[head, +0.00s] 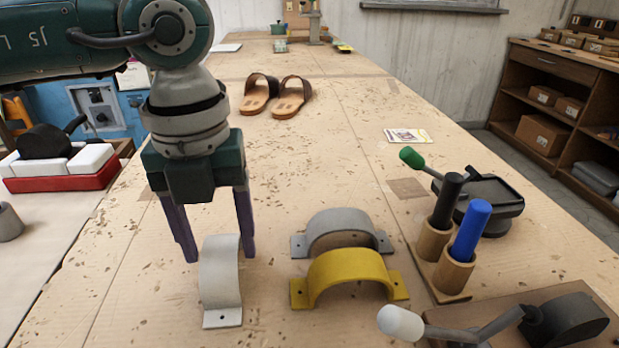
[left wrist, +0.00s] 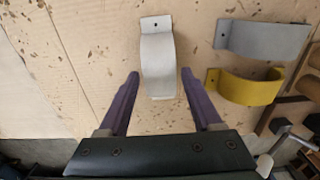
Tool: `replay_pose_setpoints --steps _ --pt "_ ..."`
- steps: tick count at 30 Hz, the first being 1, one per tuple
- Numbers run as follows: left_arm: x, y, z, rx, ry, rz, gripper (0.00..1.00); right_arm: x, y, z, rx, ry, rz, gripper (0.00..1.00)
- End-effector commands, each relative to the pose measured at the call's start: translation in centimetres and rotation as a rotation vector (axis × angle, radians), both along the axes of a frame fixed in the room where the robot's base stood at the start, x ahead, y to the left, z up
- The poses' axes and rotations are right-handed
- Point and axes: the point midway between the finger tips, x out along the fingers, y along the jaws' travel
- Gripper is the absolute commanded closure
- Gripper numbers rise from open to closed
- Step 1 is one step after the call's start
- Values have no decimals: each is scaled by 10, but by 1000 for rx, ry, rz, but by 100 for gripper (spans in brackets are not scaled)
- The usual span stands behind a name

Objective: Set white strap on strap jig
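The white strap (head: 220,280), an arched band with flat end tabs, stands on the workbench at lower centre-left. It also shows in the left wrist view (left wrist: 157,62). My left gripper (head: 218,256) is open, pointing down, with its purple fingers on either side of the strap; in the left wrist view the fingertips (left wrist: 158,75) flank it with gaps showing. I cannot tell whether a finger touches it. A board with a black rounded form (head: 568,320) and a white-knobbed lever at lower right may be the strap jig. My right gripper is not in view.
A yellow strap (head: 350,274) and a grey strap (head: 340,228) stand right of the white one. A wooden holder with black and blue handles (head: 470,230) and a green-knobbed device (head: 490,200) stand further right. Sandals (head: 291,96) lie behind; the bench between is clear.

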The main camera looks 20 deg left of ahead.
Motion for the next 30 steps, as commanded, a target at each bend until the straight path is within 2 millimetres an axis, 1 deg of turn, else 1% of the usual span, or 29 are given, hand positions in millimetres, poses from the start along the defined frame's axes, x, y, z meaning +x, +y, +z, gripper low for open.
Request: replay_pose_setpoints --steps 1,2,15,17,26,30 --pt "0 0 0 0 0 0 41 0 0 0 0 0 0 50" --pt "0 0 0 0 0 0 44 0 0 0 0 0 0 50" --pt "0 0 0 0 0 0 94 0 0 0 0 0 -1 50" --pt "0 0 0 0 0 0 100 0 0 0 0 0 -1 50" --pt "0 0 2 1 -1 0 100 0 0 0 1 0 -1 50" --pt "1 0 11 -1 -3 1 100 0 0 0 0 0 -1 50"
